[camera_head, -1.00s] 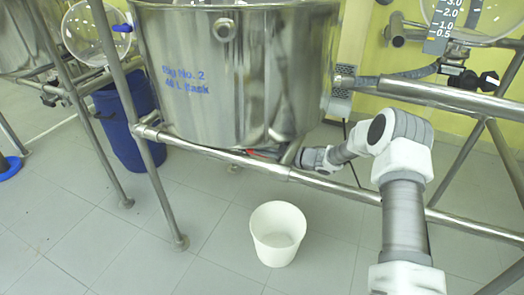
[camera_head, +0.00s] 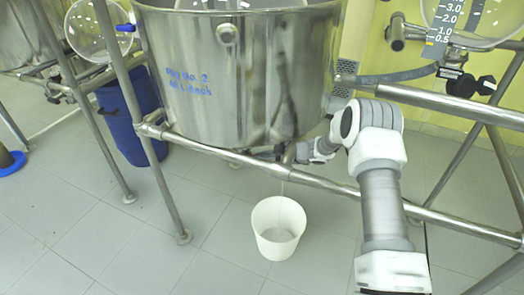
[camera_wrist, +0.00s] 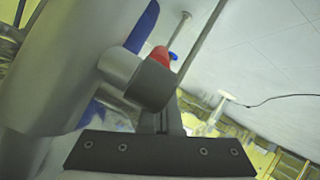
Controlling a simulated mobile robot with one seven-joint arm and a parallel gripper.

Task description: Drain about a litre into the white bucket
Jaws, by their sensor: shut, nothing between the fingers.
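The white bucket (camera_head: 278,250) stands upright on the floor below the large steel vessel (camera_head: 235,85). A drain outlet (camera_head: 290,155) comes out under the vessel. A thin pale line, like a stream of liquid, runs from it down towards the bucket. The level inside the bucket cannot be made out. In the wrist view a grey valve-like fitting (camera_wrist: 150,82) with a red part (camera_wrist: 160,55) is close ahead of my gripper (camera_wrist: 168,120). My gripper is shut and empty. In the head view its tip is hidden around the vessel's underside.
A steel rail (camera_head: 240,158) crosses in front of the vessel's base, and my arm reaches behind it. A steel post (camera_head: 150,130) stands at the left. A blue drum (camera_head: 125,115) stands behind that post. The floor around the bucket is open.

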